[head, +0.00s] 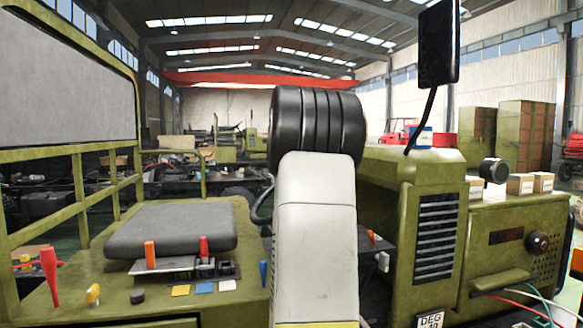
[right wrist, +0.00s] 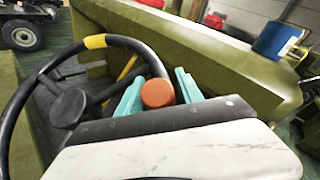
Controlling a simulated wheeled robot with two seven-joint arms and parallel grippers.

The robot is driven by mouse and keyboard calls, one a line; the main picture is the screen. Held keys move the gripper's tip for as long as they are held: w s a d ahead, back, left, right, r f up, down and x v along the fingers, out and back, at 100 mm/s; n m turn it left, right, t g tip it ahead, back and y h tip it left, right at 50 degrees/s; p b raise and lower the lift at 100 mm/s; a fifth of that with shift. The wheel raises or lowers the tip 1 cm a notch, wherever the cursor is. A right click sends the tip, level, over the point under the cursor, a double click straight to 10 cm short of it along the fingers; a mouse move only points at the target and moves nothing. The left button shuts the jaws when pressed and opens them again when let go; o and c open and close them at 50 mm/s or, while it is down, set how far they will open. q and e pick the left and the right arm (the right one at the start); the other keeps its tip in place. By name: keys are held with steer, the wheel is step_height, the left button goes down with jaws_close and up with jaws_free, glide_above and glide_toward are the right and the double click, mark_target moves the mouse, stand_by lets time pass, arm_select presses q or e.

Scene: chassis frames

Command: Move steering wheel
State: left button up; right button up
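The black steering wheel (right wrist: 17,115) fills the left of the right wrist view, with a yellow band (right wrist: 95,41) at its top and a dark hub (right wrist: 70,105). A round orange knob (right wrist: 157,93) sits at the right side of its rim. The two teal fingers of my right gripper (right wrist: 160,90) stand on either side of this knob, very close to it. I cannot tell whether they press on it. In the head view my right arm covers the middle and hides the wheel and right gripper. My left gripper is in neither view.
A green chassis surrounds the wheel, with a dark seat pad (head: 172,229), a grilled housing (head: 436,230) and a mirror (head: 439,42). Small tools lie near the seat. A blue can (right wrist: 276,40) stands on the green ledge in the right wrist view.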

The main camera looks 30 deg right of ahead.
steer(key=shift+o, duration=1.1)
steer(key=shift+s+d+r, duration=0.15)
steer(key=shift+s+d, duration=0.1)
steer(key=shift+d, duration=0.05)
steer(key=shift+w+a, duration=0.1)
steer(key=shift+a, duration=0.1)
steer(key=shift+a, duration=0.25)
steer(key=v, duration=0.7)
steer(key=shift+a, duration=0.1)
